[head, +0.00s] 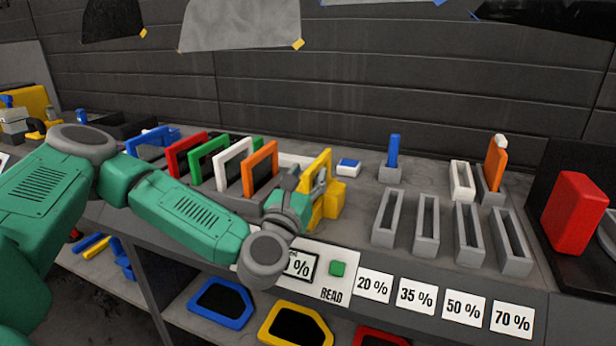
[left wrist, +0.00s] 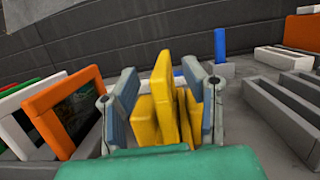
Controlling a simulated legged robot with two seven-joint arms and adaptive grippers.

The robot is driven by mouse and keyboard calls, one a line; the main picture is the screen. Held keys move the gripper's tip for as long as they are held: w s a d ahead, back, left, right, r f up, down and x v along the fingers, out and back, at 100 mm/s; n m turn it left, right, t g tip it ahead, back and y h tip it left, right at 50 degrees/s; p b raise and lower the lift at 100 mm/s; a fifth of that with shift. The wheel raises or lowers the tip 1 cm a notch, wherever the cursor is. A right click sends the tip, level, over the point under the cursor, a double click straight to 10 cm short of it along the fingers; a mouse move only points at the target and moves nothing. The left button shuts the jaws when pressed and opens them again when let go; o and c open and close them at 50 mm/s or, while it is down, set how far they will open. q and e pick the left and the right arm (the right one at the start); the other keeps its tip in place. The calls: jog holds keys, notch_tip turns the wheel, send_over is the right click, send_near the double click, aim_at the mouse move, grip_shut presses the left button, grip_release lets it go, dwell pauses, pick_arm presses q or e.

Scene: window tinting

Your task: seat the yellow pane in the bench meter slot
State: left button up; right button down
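The yellow pane (head: 321,172) stands upright on the bench at the yellow bench meter (head: 335,201). In the left wrist view the pane (left wrist: 164,95) shows nearly edge-on, with yellow meter blocks (left wrist: 145,121) on both sides, so it appears to stand between them. Its lower edge is hidden, so I cannot tell how deep it sits. My left gripper (head: 306,187) is around the pane; in the left wrist view its fingers (left wrist: 160,95) stand apart, with gaps between them and the pane. My right gripper is not in view.
Orange (head: 260,168), white (head: 233,165), green and red panes stand in a row left of the meter. Several empty grey slot holders (head: 426,224) stand to the right, behind percent labels (head: 416,295). A panel with a green READ button (head: 338,268) is in front.

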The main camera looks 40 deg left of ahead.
pick_arm(q)
jog(key=shift+s+f, duration=0.2)
jog(key=shift+s, duration=0.1)
jog(key=v, duration=1.1)
jog(key=shift+s+f, duration=0.1)
